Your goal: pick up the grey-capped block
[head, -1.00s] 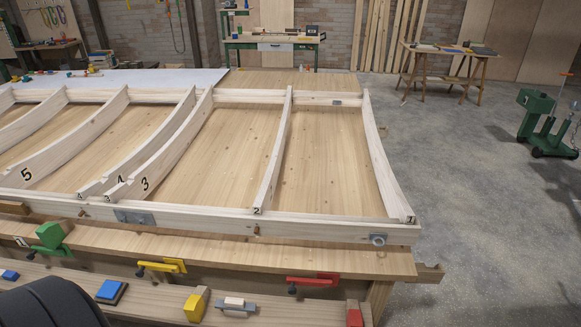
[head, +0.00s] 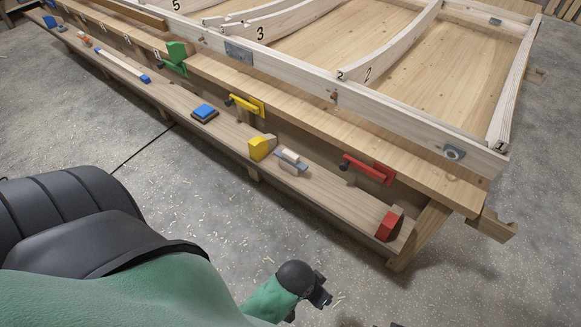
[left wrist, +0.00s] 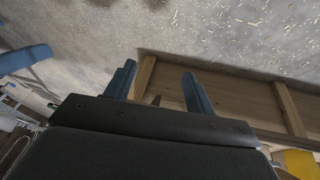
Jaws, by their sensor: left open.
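A small block with pale and grey parts (head: 291,161) lies on the low front ledge of the bench, just right of a yellow block (head: 262,147). It is the only clearly grey block I can make out; which part is its cap is hard to tell. My left gripper (head: 321,296) is in front of and below the ledge, over the floor, well apart from the block. In the left wrist view its two blue fingers (left wrist: 160,85) are spread and empty. The grey block is not recognisable there; a yellow piece (left wrist: 300,162) shows at lower right. My right gripper is not in view.
The ledge (head: 225,133) also carries a blue-topped block (head: 204,113) and a red block (head: 389,224). Yellow (head: 245,104) and red (head: 367,169) clamps stick out from the bench just above.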

